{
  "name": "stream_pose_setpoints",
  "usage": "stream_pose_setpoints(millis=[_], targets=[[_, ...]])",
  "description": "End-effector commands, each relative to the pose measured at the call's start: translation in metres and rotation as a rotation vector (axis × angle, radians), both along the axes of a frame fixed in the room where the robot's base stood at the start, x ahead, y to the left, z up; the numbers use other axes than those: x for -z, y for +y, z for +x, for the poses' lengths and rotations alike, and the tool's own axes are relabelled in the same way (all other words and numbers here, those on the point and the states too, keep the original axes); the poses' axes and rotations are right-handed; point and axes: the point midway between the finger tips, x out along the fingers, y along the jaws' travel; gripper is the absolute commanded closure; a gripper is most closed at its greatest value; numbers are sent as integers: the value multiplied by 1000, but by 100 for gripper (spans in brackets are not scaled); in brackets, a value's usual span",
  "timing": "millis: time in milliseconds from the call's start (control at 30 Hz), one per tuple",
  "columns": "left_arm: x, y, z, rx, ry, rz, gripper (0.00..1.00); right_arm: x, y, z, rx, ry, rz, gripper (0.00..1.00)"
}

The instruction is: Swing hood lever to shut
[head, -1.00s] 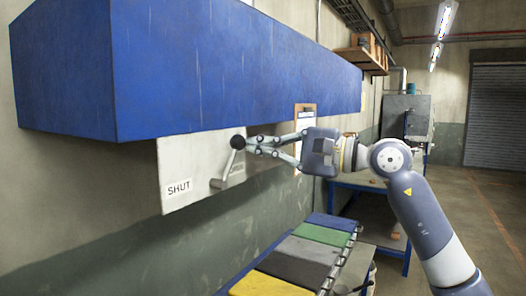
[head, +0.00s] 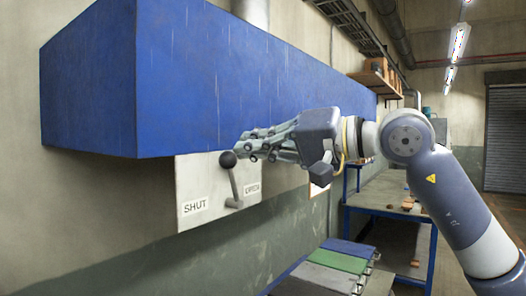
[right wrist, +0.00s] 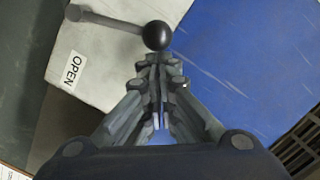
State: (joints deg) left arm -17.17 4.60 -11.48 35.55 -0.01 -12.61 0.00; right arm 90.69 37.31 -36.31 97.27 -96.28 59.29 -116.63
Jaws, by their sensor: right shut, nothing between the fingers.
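The hood lever (head: 234,185) is a grey rod with a black ball knob (head: 228,159) on top. It is mounted on a pale plate (head: 192,189) below the blue hood (head: 230,75), between the labels SHUT on the left and OPEN on the right. It stands nearly upright, tilted slightly left. My right gripper (head: 248,151) is shut and empty, with its fingertips just right of the knob. In the right wrist view the knob (right wrist: 156,35) lies just beyond the closed fingertips (right wrist: 159,62); whether they touch I cannot tell. My left gripper is not in view.
The blue hood hangs right above the plate and the gripper. Below stands a rack with coloured boards (head: 338,262). A workbench (head: 392,194) stands behind my right arm. The wall left of the plate is clear.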

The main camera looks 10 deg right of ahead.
Motion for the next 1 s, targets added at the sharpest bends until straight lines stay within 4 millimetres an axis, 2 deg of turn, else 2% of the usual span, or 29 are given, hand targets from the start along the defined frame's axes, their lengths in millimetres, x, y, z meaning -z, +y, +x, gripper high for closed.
stream_pose_setpoints(millis=[433, 1000], targets=[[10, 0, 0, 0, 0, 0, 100, 3, 24, -23, -1, -216, -218, 100], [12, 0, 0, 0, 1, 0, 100, 5, 30, -29, 0, -273, -277, 100]])
